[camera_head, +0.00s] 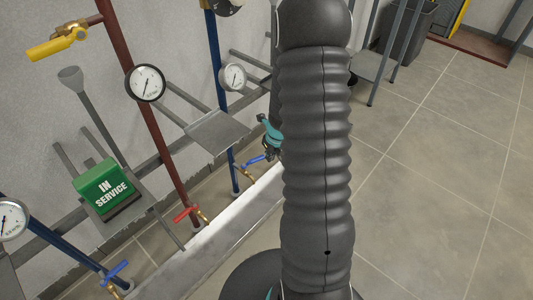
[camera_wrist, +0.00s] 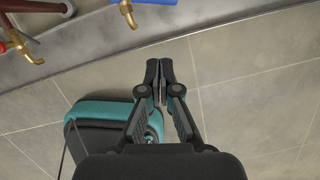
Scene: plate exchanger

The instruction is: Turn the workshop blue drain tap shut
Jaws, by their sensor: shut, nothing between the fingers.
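Two blue-handled drain taps show in the head view, and I cannot tell from any label which is the workshop one. One blue tap (camera_head: 255,160) is low on the back blue pipe, beside my gripper (camera_head: 268,153). The other blue tap (camera_head: 116,271) is at the front left. In the wrist view, part of a blue handle (camera_wrist: 156,2) with a brass body (camera_wrist: 128,13) is cut off at the top edge. My gripper (camera_wrist: 158,76) is shut and empty there, apart from the tap and below it in the picture. My arm hides part of the head view.
A red-handled tap (camera_head: 185,214) is on the red pipe (camera_head: 150,120) between the blue taps. A yellow lever (camera_head: 50,48), gauges (camera_head: 145,82), a small shelf (camera_head: 217,131) and a green "IN SERVICE" sign (camera_head: 104,188) stand along the wall.

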